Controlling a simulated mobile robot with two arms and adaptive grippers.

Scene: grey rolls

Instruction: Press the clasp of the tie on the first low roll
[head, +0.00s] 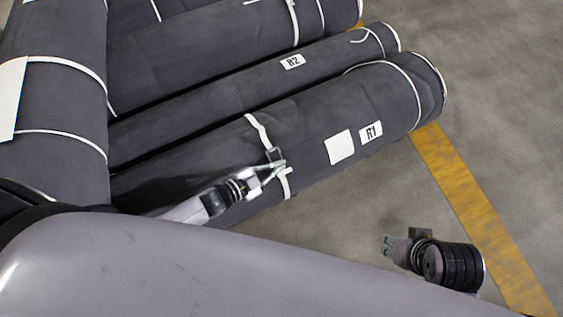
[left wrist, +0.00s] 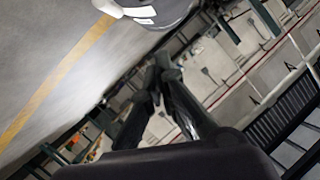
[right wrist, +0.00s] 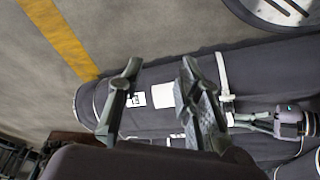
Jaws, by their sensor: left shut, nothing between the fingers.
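The first low roll (head: 310,155), dark grey and labelled R1 (head: 371,132), lies nearest in the head view. It also shows in the right wrist view (right wrist: 160,78). A white tie (head: 257,130) circles it, with a small dark-framed clasp (head: 273,155). My left gripper (head: 278,170) is shut and empty, its tips at the tie beside the clasp; contact is unclear. Its closed fingers show in the left wrist view (left wrist: 162,68), where the clasp is not discernible. My right gripper (head: 387,245) hangs over the floor, its fingers apart and empty in the right wrist view (right wrist: 160,68).
A low roll labelled R2 (head: 250,82) lies behind R1, with larger rolls (head: 200,50) behind and at the left. A blank white patch (head: 339,147) sits beside the R1 label. A yellow floor line (head: 465,200) runs past the roll ends; the floor at right is clear.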

